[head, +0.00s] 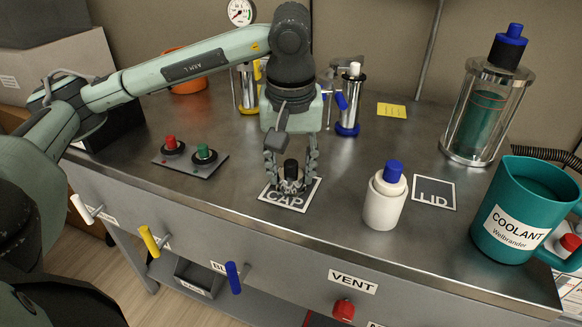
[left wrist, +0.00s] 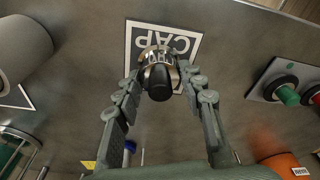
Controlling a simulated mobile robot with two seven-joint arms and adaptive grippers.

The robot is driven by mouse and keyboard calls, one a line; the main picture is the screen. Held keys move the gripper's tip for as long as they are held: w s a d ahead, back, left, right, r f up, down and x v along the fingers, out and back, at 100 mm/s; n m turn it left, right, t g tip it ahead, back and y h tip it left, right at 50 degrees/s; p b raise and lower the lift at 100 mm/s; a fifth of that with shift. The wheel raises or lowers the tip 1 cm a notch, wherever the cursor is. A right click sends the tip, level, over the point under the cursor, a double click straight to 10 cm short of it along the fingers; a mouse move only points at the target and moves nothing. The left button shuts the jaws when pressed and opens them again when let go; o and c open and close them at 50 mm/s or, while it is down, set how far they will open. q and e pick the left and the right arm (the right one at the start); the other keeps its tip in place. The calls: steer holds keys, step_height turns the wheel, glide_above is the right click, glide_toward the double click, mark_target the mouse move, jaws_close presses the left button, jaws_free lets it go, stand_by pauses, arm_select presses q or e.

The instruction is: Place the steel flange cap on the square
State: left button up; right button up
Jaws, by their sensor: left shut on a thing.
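The steel flange cap (head: 291,184), a shiny ring with a black knob, is between the fingers of my left gripper (head: 290,172). My left gripper points down and is shut on the cap. The square marked CAP (head: 284,200), dark with a white border, lies on the bench directly under the cap. In the left wrist view the cap (left wrist: 158,56) overlaps the near part of the square (left wrist: 136,38), with its lettering still showing. I cannot tell whether the cap touches the square. My right gripper is not in view.
A white bottle with a blue cap (head: 383,202) stands close right of the CAP square. A LID square (head: 434,193), a teal coolant jug (head: 522,215) and a glass cylinder (head: 483,115) are further right. A red and green button plate (head: 190,158) is left.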

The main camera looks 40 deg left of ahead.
mark_target(292, 163)
arm_select(q)
steer(key=shift+f, duration=0.1)
steer(key=o, duration=1.3)
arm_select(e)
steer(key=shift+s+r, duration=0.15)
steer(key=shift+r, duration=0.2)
arm_select(q)
steer(key=shift+r+p, duration=0.3)
steer(key=r, duration=0.4)
steer(key=shift+s+d+r, duration=0.25)
steer(key=shift+r, duration=0.15)
steer(key=shift+s+d+r+p, duration=0.15)
steer(key=shift+r+p, duration=0.25)
steer(key=shift+r, duration=0.75)
steer(key=shift+s+d+r+p, duration=0.15)
steer(key=shift+r+p, duration=0.25)
steer(key=shift+r, duration=0.7)
steer(key=shift+s+r+p, duration=0.2)
steer(key=shift+r+p, duration=0.2)
steer(key=shift+r, duration=0.75)
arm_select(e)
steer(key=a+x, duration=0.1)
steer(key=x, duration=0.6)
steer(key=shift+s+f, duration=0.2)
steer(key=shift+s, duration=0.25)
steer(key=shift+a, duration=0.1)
